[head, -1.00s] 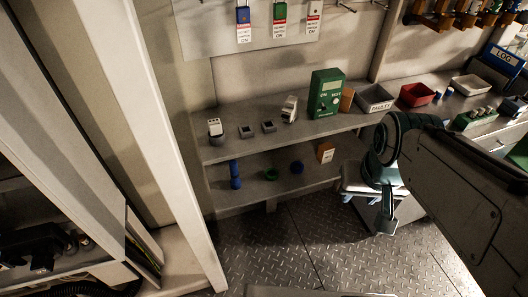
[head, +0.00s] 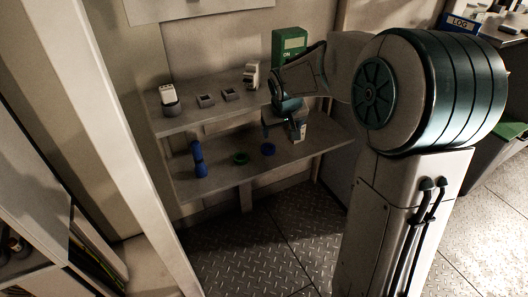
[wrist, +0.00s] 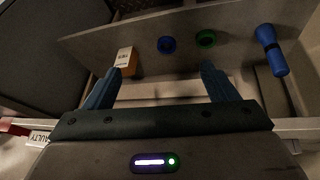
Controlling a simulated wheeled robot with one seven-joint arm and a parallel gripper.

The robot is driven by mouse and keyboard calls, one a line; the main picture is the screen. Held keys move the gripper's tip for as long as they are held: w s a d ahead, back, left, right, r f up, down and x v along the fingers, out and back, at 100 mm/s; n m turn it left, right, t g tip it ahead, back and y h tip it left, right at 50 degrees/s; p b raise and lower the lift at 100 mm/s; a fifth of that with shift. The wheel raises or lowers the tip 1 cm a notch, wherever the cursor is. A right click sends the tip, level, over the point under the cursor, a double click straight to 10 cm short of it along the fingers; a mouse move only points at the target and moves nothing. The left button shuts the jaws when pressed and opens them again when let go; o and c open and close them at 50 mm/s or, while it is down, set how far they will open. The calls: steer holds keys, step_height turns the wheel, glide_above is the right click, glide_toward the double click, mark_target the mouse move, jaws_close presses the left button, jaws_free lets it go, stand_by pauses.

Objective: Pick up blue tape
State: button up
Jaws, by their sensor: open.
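The blue tape (head: 268,149) is a small blue ring lying flat on the lower shelf (head: 219,173). In the wrist view the blue tape (wrist: 166,44) lies beyond the gap between my fingers, roughly centred and apart from them. My gripper (wrist: 163,78) is open and empty, with a blue finger on each side. In the head view my gripper (head: 297,128) hangs over the right part of the lower shelf, just right of the tape, partly hidden by my own wrist.
A small orange box with a white label (wrist: 125,60) stands near one finger. The upper shelf (head: 190,122) holds small devices and a green tester (head: 289,44) above.

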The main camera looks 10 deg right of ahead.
steer(key=t+y+b, duration=0.2)
steer(key=b, duration=0.5)
glide_toward(268, 148)
steer(key=b+x, duration=0.2)
steer(key=shift+w+f+b, duration=0.15)
steer(key=shift+f+b, duration=0.25)
steer(key=shift+b+x, duration=1.2)
steer(key=shift+x, duration=1.65)
steer(key=shift+w+r, duration=0.15)
steer(key=c, duration=1.1)
